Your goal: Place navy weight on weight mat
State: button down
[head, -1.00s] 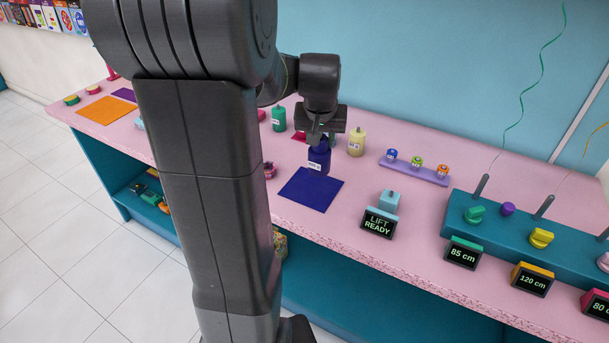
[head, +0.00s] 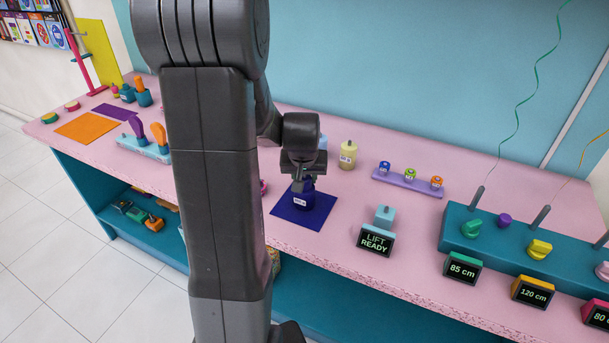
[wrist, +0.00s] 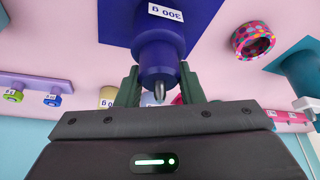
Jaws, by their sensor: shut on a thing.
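The navy weight (head: 304,198) is a dark blue cylinder with a white label. It stands upright over the navy mat (head: 318,216), near its back part. I cannot tell whether its base touches the mat. My gripper (head: 302,182) is above the weight and shut on its narrower top. In the wrist view the navy weight (wrist: 160,38) sits between the two green fingers of my gripper (wrist: 158,80), and its label reads 300 g. Part of the mat (wrist: 200,10) shows behind it.
A cream weight (head: 348,156) stands behind the mat. A lilac rack (head: 408,184) with small coloured pieces is to the right. A "LIFT READY" display (head: 376,240) and a teal block (head: 470,243) with posts are further right. A patterned ring (wrist: 253,40) lies near the mat.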

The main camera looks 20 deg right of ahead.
jog(key=shift+f, duration=0.2)
jog(key=c, duration=1)
grip_release()
jog(key=shift+r, duration=0.1)
jog(key=shift+o, duration=0.2)
jog(key=shift+s+r, duration=0.1)
jog(key=shift+r, duration=0.3)
jog(key=v, duration=1.1)
jog(key=shift+s+a+r+b, duration=0.15)
jog(key=shift+s+r+b, duration=0.05)
jog(key=shift+b, duration=0.15)
